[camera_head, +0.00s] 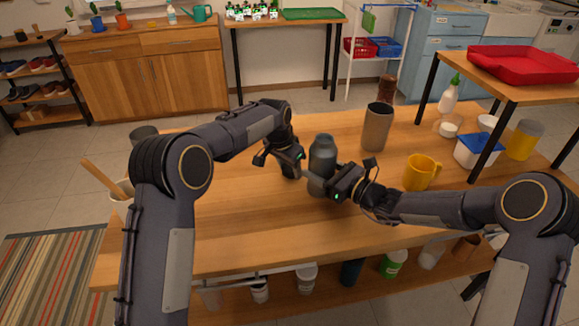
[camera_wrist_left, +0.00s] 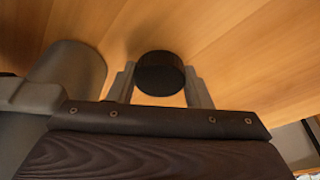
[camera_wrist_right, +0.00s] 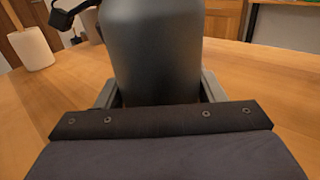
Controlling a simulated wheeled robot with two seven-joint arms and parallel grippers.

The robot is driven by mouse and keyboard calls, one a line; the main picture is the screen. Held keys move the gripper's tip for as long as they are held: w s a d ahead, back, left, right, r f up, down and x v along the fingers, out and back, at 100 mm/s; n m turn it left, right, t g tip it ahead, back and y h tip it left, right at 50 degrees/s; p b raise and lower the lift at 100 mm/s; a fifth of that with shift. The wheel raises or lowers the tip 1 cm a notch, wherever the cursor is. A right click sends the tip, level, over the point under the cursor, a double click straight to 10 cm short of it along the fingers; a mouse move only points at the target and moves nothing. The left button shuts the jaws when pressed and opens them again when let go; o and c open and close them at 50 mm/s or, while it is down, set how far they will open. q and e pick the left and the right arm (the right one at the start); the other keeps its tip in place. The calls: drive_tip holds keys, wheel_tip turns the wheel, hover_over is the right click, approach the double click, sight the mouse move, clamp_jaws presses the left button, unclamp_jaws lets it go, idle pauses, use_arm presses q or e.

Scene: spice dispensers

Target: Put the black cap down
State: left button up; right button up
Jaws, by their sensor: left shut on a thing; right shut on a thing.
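The black cap (camera_wrist_left: 160,74) is a short round black piece between the fingers of my left gripper (camera_wrist_left: 160,88), close to the wooden table top. I cannot tell whether it touches the table. In the head view my left gripper (camera_head: 291,172) is just left of a dark grey bottle (camera_head: 322,156), and the cap is hard to make out there. The bottle stands upright on the table. My right gripper (camera_head: 335,186) is shut around the bottle's lower body from the right. The bottle also fills the middle of the right wrist view (camera_wrist_right: 155,50).
A tall grey-brown cup (camera_head: 377,127) and a yellow mug (camera_head: 419,172) stand right of the bottle. A white tub with a blue lid (camera_head: 477,150) is farther right. The table (camera_head: 240,225) is clear in front of the grippers.

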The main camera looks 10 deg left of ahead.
use_arm(q)
drive_tip(key=o, duration=0.9)
drive_tip(key=shift+f, duration=0.15)
